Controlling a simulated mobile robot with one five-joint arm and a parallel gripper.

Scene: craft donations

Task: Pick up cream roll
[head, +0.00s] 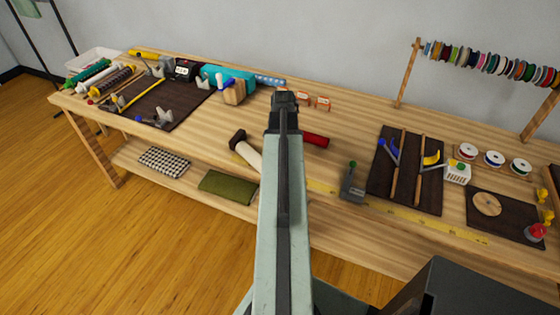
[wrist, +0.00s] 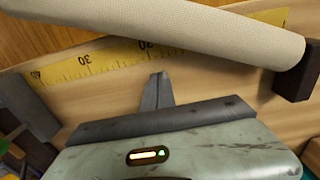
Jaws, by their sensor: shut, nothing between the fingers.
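The cream roll (head: 248,157) lies on the wooden workbench left of my arm in the head view; my arm hides its right part. In the wrist view the cream roll (wrist: 190,28) runs across the top, slanting down to the right, with its right end in view. My gripper (head: 285,97) is shut and empty. In the wrist view its fingertips (wrist: 158,80) point at the roll from below, with a strip of bench and tape between them in the picture. I cannot tell its height above the bench.
A dark block (head: 238,138) sits at the roll's end; it also shows in the wrist view (wrist: 295,82). A yellow measuring tape (head: 400,219) runs along the front edge. A grey clamp (head: 352,185) and a red cylinder (head: 315,140) stand right of my arm.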

